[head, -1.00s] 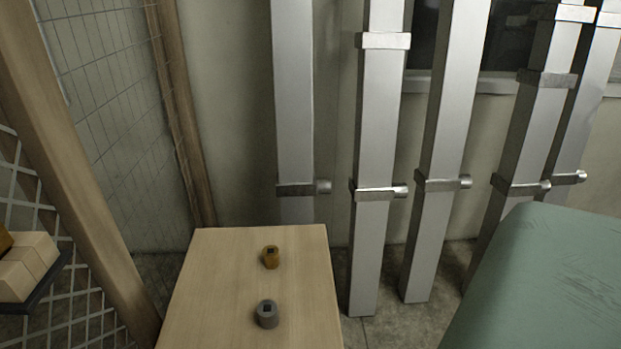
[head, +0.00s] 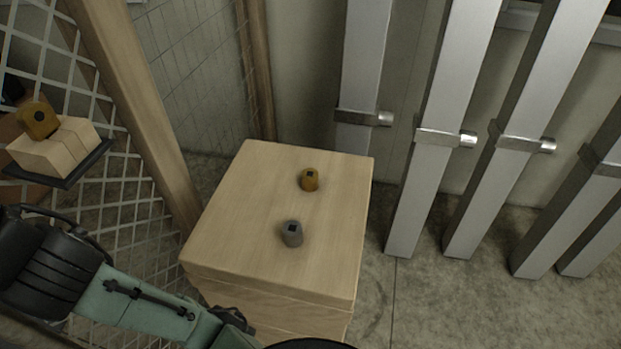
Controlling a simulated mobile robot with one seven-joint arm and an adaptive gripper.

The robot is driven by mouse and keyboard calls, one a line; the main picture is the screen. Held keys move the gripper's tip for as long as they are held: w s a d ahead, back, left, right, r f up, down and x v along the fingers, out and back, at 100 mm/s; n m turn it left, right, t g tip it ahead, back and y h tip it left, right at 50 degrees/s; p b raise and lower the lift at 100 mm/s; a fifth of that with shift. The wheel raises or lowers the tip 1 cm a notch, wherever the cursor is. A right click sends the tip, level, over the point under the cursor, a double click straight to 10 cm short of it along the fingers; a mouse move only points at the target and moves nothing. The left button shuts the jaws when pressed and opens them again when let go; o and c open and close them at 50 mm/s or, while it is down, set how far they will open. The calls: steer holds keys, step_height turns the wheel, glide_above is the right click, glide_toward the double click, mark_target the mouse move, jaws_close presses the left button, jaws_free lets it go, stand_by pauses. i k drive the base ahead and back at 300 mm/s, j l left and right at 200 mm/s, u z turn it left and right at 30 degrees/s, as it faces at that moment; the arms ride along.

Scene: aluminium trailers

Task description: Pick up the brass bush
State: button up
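The brass bush (head: 310,180) is a short golden-brown cylinder with a dark square hole in its top. It stands upright on the pale wooden block (head: 235,215), towards the back and right of its top. A grey bush (head: 292,235) of similar shape stands apart from it, nearer to me and slightly left. Nothing touches the brass bush. Parts of my green and black arm show at the bottom left, below the block's top in the picture. I cannot make out my gripper's fingers.
Tall metal posts with clamps (head: 440,138) stand right of the block against the wall. A wooden beam and white lattice (head: 130,215) stand on the left. A small dark shelf (head: 62,178) there holds wooden blocks and a brass-coloured piece. Bare floor (head: 430,290) lies to the right.

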mark_target(309, 176)
steer(key=l+u, duration=0.2)
steer(key=l, duration=0.3)
steer(key=k+l+u, duration=0.2)
steer(key=l, duration=0.35)
steer(key=l+u, duration=0.15)
steer(key=l, duration=0.35)
steer(key=k+l+u, duration=0.2)
steer(key=l, duration=0.3)
steer(key=i+j, duration=0.45)
